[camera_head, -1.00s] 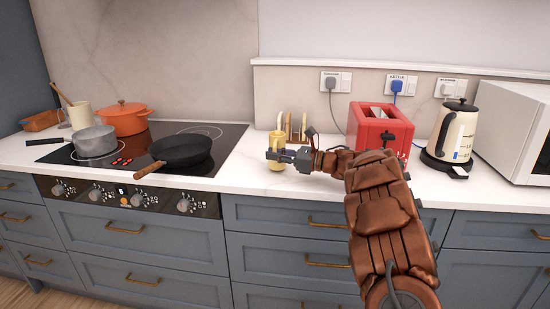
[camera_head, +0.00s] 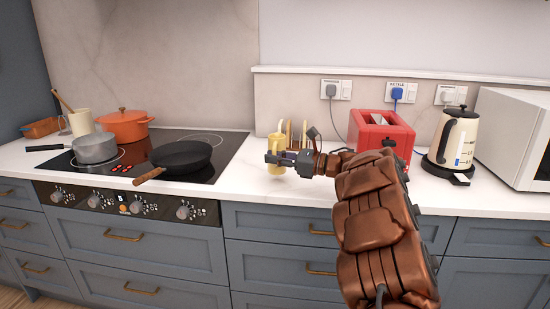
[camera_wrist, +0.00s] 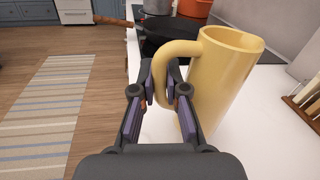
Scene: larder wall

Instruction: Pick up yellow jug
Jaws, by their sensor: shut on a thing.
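The yellow jug (camera_head: 277,143) is on the white worktop, just right of the hob, in the head view. My gripper (camera_head: 276,159) covers part of it there. In the wrist view the jug (camera_wrist: 227,75) is large and slightly tilted in the picture, its open rim at the top and its handle (camera_wrist: 178,48) to the left. My gripper (camera_wrist: 161,90) is shut on the handle, with one finger pad on each side of it. I cannot tell whether the jug's base touches the worktop.
A wooden rack (camera_head: 292,134) stands close behind the jug. A red toaster (camera_head: 380,133), a kettle (camera_head: 463,130) and a white microwave (camera_head: 512,135) are to the right. A black frying pan (camera_head: 181,157) is on the hob to the left. The worktop's front edge is near.

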